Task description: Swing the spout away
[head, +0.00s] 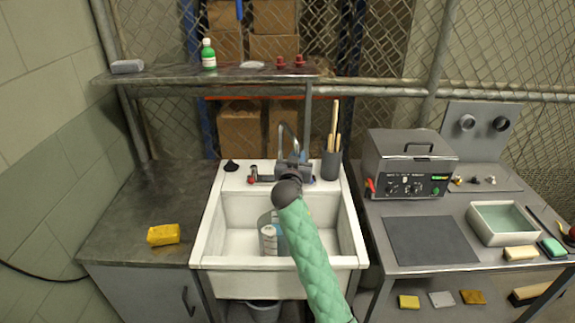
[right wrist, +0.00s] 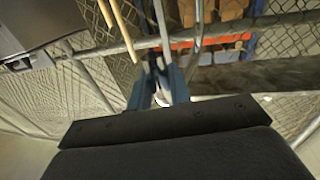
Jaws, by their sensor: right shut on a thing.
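The grey metal spout (head: 288,127) arches up at the back of the white sink (head: 205,238), near the middle of its rear ledge. My right arm, in a green quilted sleeve, reaches up over the basin to it. In the right wrist view the blue fingers of my right gripper (right wrist: 164,82) are closed on the thin metal spout (right wrist: 161,32), which rises from between them. In the head view the dark wrist hides much of the fingers and the tap's lower part. My left gripper is not in view.
A clear measuring container (head: 267,238) stands in the basin below my arm. A grey holder (head: 331,165) with wooden sticks stands close right of the tap. A shelf (head: 165,76) runs above. A yellow sponge (head: 163,235) lies on the left counter; a grey heated unit (head: 410,165) stands right.

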